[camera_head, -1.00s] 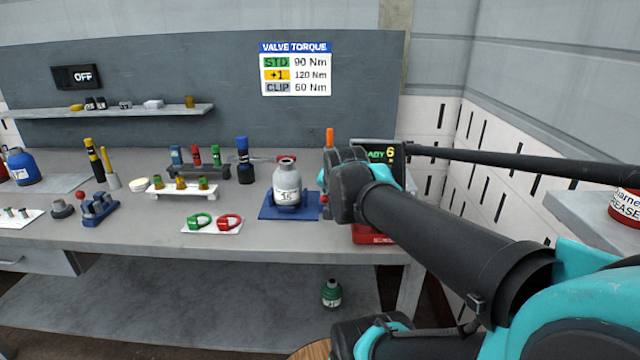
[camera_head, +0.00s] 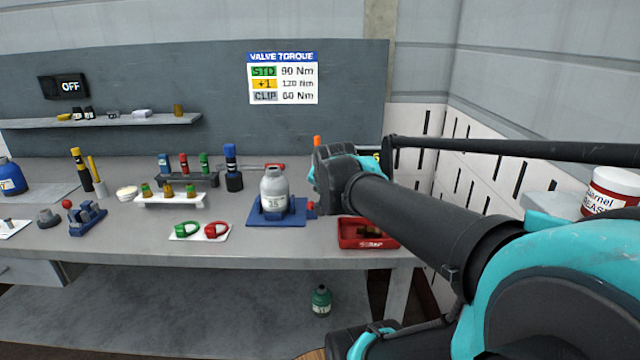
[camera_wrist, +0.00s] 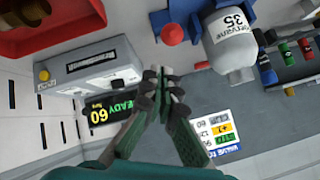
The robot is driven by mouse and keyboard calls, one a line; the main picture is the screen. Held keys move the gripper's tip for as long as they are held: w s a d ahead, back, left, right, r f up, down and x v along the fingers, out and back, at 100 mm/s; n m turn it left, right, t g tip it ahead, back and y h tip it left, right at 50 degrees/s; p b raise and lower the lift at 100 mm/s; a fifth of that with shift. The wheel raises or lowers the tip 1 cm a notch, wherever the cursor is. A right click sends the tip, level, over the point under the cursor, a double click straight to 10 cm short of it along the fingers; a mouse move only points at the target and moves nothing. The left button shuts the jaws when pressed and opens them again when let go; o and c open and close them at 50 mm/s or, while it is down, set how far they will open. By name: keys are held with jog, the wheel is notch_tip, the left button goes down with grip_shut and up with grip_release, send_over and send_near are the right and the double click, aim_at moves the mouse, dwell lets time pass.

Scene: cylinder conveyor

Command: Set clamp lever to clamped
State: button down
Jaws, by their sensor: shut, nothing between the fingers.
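The grey gas cylinder (camera_head: 275,190), labelled 35, stands upright on the blue clamp base (camera_head: 262,218). A red knob (camera_head: 311,207), apparently the clamp lever's end, shows at the base's right side. In the wrist view the red knob (camera_wrist: 172,33) lies beside the blue base (camera_wrist: 158,20) and the cylinder (camera_wrist: 232,45). I cannot tell the lever's setting. My gripper (camera_wrist: 161,82) is shut and empty, apart from the knob. In the head view my gripper (camera_head: 322,178) is just right of the cylinder and hides part of the bench behind it.
A red tray (camera_head: 368,242) sits at the bench's front right. A grey device with a READY 60 display (camera_wrist: 113,107) stands close by, mostly hidden in the head view. Green and red rings on a white plate (camera_head: 200,233) lie left of the base. A sample rack (camera_head: 187,181) stands behind.

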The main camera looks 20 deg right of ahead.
jog(key=d+v, duration=0.1)
jog(key=v, duration=0.9)
jog(key=shift+r, duration=0.3)
jog(key=shift+a, duration=0.15)
